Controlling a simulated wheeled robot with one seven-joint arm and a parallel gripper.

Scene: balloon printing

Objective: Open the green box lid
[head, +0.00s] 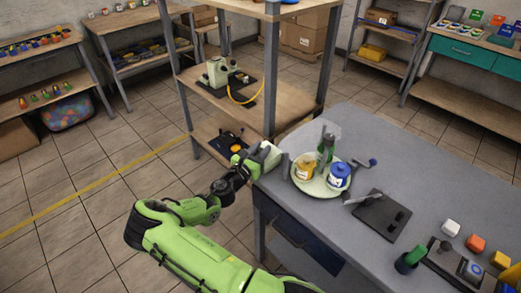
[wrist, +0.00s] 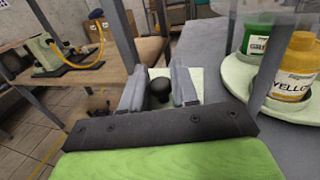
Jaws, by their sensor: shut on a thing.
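A pale green lid (wrist: 160,72) with a round black knob (wrist: 159,91) lies ahead of my gripper in the wrist view. My gripper (wrist: 159,88) has its two grey fingers on either side of the knob and is shut on it. In the head view my gripper (head: 257,160) is at the left corner of the grey table, beside the round tray. The fingers and wrist hide most of the lid and the box under it. I cannot tell whether the lid is raised.
A pale round tray (head: 312,188) holds yellow, blue and green jars close to the right of my gripper. The grey table (head: 400,150) also carries a dark plate and small cubes. A wooden shelf unit (head: 205,92) with upright posts stands close behind my gripper.

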